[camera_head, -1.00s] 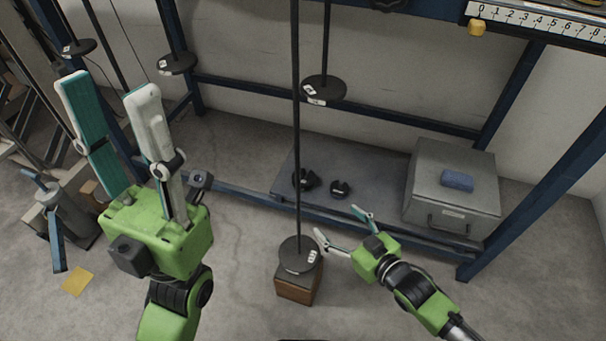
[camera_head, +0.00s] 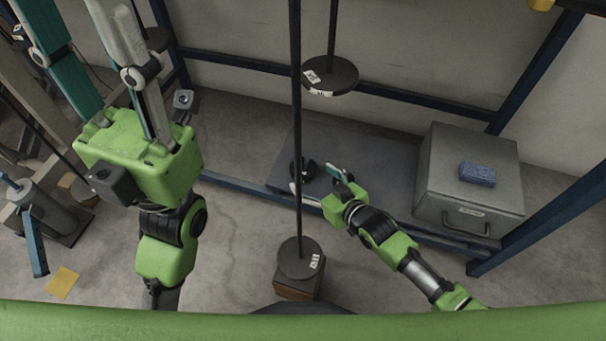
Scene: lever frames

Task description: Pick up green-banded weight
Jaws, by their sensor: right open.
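Two dark slotted weights were on the grey low shelf; now one dark weight (camera_head: 303,170) shows just beyond my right gripper. The other is hidden, or mostly hidden, by that gripper. I cannot make out a green band on the visible one. My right gripper (camera_head: 314,181) is over the shelf, its fingers apart and pointing at the weights, with nothing seen between them. Whether it touches a weight, I cannot tell. My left gripper (camera_head: 75,30) is raised at the upper left, fingers spread and empty, its tips cut off by the frame.
A vertical black rod (camera_head: 296,120) with a round weight (camera_head: 298,258) over a wooden block (camera_head: 297,288) stands left of my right arm. A hanging disc (camera_head: 331,76) is above the shelf (camera_head: 390,165). A grey box (camera_head: 450,180) with a blue sponge (camera_head: 477,174) stands on the right.

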